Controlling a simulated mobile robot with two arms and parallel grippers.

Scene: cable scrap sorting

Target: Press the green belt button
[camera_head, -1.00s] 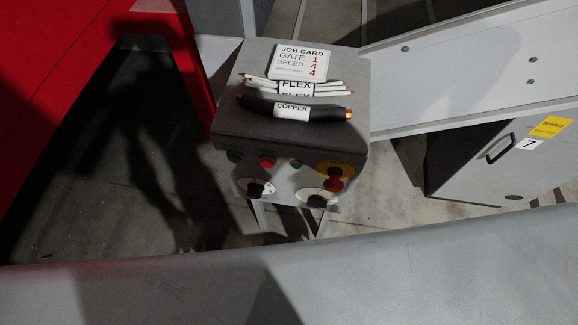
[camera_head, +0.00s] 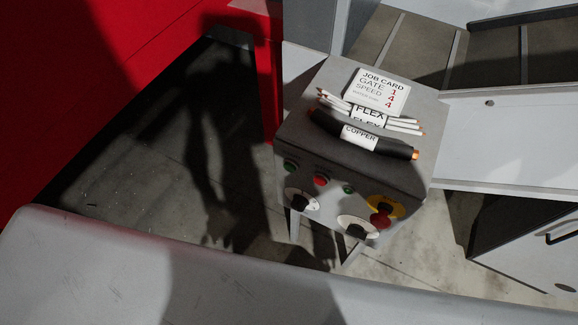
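A grey control box (camera_head: 341,145) stands on legs right of centre in the head view. Its sloped front has a green button (camera_head: 291,165) at the left, a red button (camera_head: 321,181) beside it and a smaller green round part (camera_head: 348,189) further right. The labels by them are too small to read, so I cannot tell which green one is for the belt. Neither of my grippers is in view.
The front also has two dials, a left one (camera_head: 301,200) and a right one (camera_head: 357,228), and a red mushroom button (camera_head: 380,217) on yellow. A job card (camera_head: 377,90) and labelled cable pieces lie on top. A red surface (camera_head: 110,75) stands left.

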